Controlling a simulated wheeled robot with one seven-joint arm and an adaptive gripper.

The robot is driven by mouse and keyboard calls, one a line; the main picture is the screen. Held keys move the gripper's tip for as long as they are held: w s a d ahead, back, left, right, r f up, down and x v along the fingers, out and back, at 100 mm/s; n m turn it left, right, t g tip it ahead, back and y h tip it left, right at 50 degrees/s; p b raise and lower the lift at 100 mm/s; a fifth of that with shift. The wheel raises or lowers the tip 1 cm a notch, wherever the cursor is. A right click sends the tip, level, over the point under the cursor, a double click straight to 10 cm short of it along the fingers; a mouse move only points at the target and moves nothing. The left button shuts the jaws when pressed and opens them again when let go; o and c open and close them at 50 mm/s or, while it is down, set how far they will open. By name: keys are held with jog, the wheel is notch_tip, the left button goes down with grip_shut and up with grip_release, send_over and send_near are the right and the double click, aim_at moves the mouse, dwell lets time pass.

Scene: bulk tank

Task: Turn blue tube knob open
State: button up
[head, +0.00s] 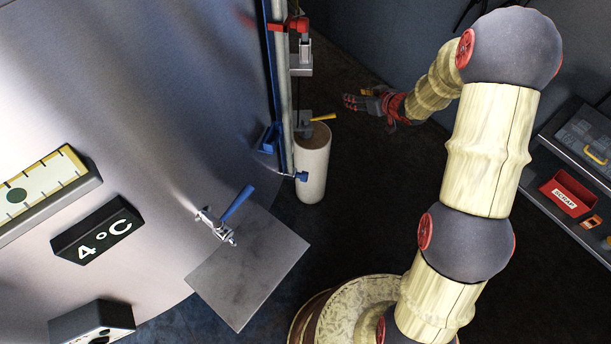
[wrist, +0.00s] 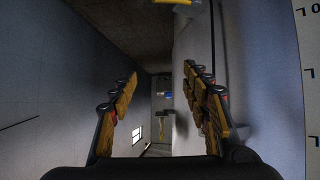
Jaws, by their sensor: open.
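A small blue knob (head: 302,176) sits at the lower end of the upright sight tube on the tank's side. A blue strip (head: 271,70) runs along that tube. My gripper (head: 356,100) is to the right of the tube, higher in the picture than the knob and apart from it. Its fingers are spread with nothing between them; this also shows in the wrist view (wrist: 161,80). I cannot make out the knob for certain in the wrist view.
The big metal tank (head: 130,100) fills the left. A blue-handled tap (head: 237,204) is above a grey plate (head: 250,265). A pale cylinder (head: 312,170) with a yellow handle (head: 322,117) stands beside the tube. A shelf with a red bin (head: 568,194) is at right. Dark floor between is clear.

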jog(key=s+a+f+g+y, duration=0.1)
jog(key=s+a+f+y, duration=0.15)
jog(key=f, duration=0.55)
jog(key=g+y+p, duration=0.1)
jog(key=g+y, duration=0.3)
jog(key=y, duration=0.6)
send_near(305, 177)
jog(key=w+a+f, duration=0.2)
jog(key=a, duration=0.1)
jog(key=shift+b+x, duration=0.5)
jog(key=shift+x, duration=2.85)
jog(key=shift+r, duration=0.15)
jog(key=shift+c, duration=0.4)
jog(key=c, duration=1.1)
